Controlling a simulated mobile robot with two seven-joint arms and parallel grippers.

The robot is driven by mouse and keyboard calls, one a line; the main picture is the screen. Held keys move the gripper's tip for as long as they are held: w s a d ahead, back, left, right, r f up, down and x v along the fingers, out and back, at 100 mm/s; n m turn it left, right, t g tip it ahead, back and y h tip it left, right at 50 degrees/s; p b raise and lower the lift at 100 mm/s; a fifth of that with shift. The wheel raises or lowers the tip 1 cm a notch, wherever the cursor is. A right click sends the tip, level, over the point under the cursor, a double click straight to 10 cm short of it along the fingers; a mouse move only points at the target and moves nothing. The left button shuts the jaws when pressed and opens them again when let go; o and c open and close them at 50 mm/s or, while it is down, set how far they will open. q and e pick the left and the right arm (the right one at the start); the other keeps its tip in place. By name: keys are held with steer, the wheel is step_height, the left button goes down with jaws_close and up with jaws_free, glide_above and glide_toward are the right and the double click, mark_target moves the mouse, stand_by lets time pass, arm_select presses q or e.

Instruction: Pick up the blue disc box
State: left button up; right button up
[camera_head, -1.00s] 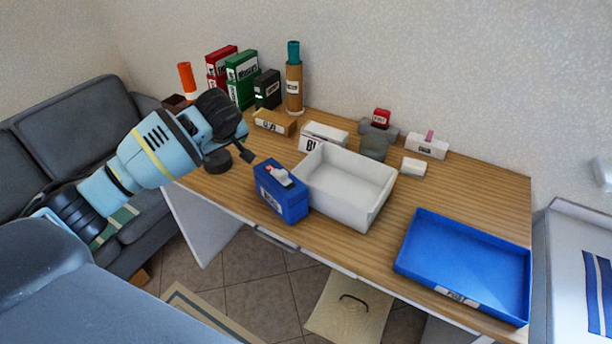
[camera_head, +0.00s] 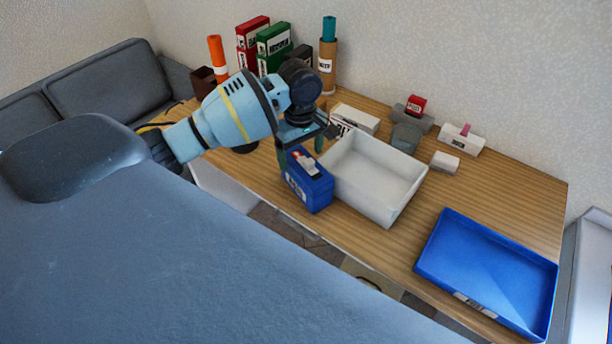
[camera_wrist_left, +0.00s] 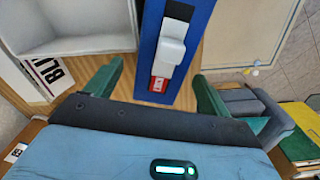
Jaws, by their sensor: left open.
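The blue disc box (camera_head: 309,190) stands upright on the desk's front edge, against the left side of the white open tray (camera_head: 372,172). A white and red part sits on its top. My left gripper (camera_head: 301,151) is open and points down just above the box, one finger on each side of it in the head view. In the left wrist view, the blue box (camera_wrist_left: 150,58) lies between the two green fingers of the left gripper (camera_wrist_left: 158,84), with a gap on both sides. My right gripper is not in view.
A blue tray (camera_head: 490,268) lies at the desk's front right. Small boxes and a stapler-like white item (camera_head: 461,139) stand along the back. Bare desk lies between the trays.

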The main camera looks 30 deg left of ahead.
arm_select(q)
steer(key=shift+a+f+b, duration=0.2)
steer(key=shift+f+b, duration=0.1)
steer(key=shift+f, duration=3)
steer(key=c, duration=1.2)
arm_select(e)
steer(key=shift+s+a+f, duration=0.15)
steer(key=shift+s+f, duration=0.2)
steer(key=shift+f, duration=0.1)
arm_select(q)
steer(key=shift+r, duration=0.1)
steer(key=shift+s+r, duration=0.35)
steer(key=shift+r, duration=0.1)
steer(key=s+r, duration=0.1)
steer(key=s+r+p, duration=0.1)
steer(key=s, duration=0.1)
steer(key=s+r, duration=0.1)
steer(key=shift+s+a, duration=0.2)
steer(key=shift+s, duration=0.1)
steer(key=s+r, duration=0.4)
steer(key=s, duration=0.4)
steer(key=shift+s+a, duration=0.35)
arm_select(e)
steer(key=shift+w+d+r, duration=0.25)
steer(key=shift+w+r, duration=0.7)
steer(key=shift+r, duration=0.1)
